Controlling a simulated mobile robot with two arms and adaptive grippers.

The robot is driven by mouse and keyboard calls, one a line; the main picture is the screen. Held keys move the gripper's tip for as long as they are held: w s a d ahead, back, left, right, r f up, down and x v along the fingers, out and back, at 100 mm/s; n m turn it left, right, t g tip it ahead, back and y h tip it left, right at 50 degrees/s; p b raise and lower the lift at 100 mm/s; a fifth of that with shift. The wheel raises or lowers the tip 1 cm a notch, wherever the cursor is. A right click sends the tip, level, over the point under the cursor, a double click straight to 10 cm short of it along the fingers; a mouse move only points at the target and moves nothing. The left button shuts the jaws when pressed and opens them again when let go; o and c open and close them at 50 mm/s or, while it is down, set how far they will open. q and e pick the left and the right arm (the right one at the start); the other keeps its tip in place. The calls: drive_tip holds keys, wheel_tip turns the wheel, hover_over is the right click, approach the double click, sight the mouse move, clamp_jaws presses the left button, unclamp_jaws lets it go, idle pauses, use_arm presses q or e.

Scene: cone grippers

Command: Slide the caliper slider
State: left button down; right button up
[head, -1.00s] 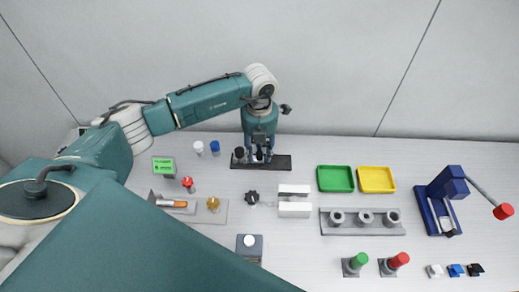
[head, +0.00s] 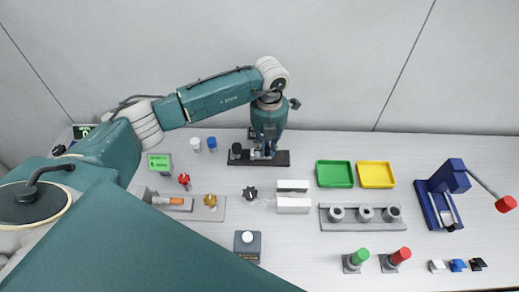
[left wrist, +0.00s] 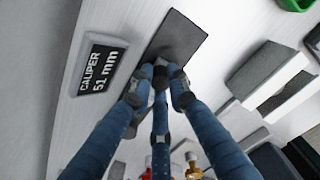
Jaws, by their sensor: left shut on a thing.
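The caliper is a dark flat bar (head: 281,158) lying near the back of the table, with a black upright post (head: 236,150) at its left end. My left gripper (head: 264,153) comes down from above and is shut on the caliper slider, right of the bar's middle. In the left wrist view, its blue fingers (left wrist: 158,84) close around a small dark piece on the bar (left wrist: 182,35). The fingers mostly hide the slider. A display (left wrist: 98,66) beside the bar reads "CALIPER 51 mm". My right gripper is not in view.
Green (head: 334,174) and yellow (head: 376,175) trays are to the right. White and blue caps (head: 211,143) are to the left. The back wall is close behind.

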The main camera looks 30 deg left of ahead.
sight(269, 149)
use_arm(q)
drive_tip(key=c, duration=1.6)
unclamp_jaws()
drive_tip(key=shift+w+d, duration=0.1)
drive_tip(key=shift+d, duration=0.15)
drive_tip(key=shift+c, duration=0.2)
wheel_tip(269, 149, up, 12)
